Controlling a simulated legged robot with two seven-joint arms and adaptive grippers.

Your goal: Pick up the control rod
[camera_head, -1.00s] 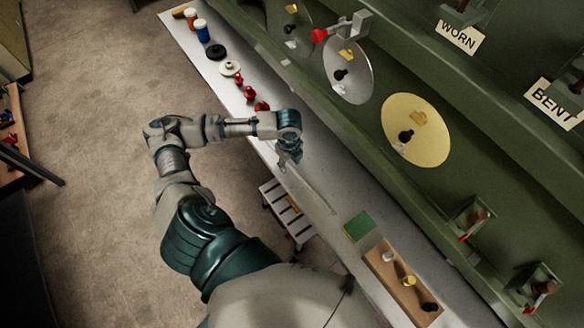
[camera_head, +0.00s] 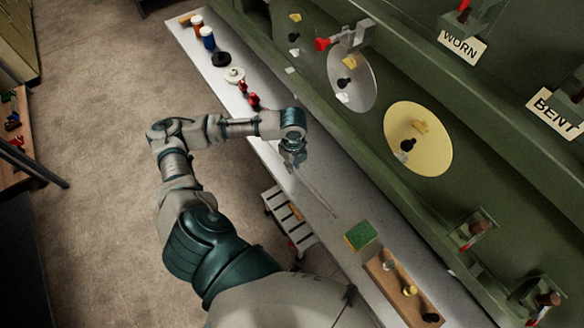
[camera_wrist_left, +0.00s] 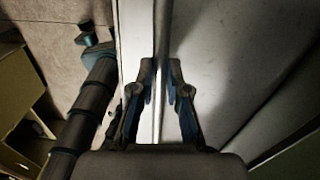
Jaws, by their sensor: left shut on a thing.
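The control rod (camera_head: 319,195) is a thin, pale metal rod along the grey bench, running from my left gripper down and right in the head view. My left gripper (camera_head: 296,160) is over the bench, at the rod's upper end in that view. In the left wrist view the rod (camera_wrist_left: 157,110) runs between the two fingers of the gripper (camera_wrist_left: 161,68), which are shut on it. I cannot tell whether the rod is clear of the bench top. My right gripper is not in view.
On the bench (camera_head: 345,190) stand a green pad (camera_head: 360,236) and a wooden block with knobs (camera_head: 385,277). Red pieces (camera_head: 253,100), a white disc (camera_head: 235,75) and a black ring (camera_head: 221,59) lie farther up. A green panel with a yellow disc (camera_head: 432,150) borders the bench.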

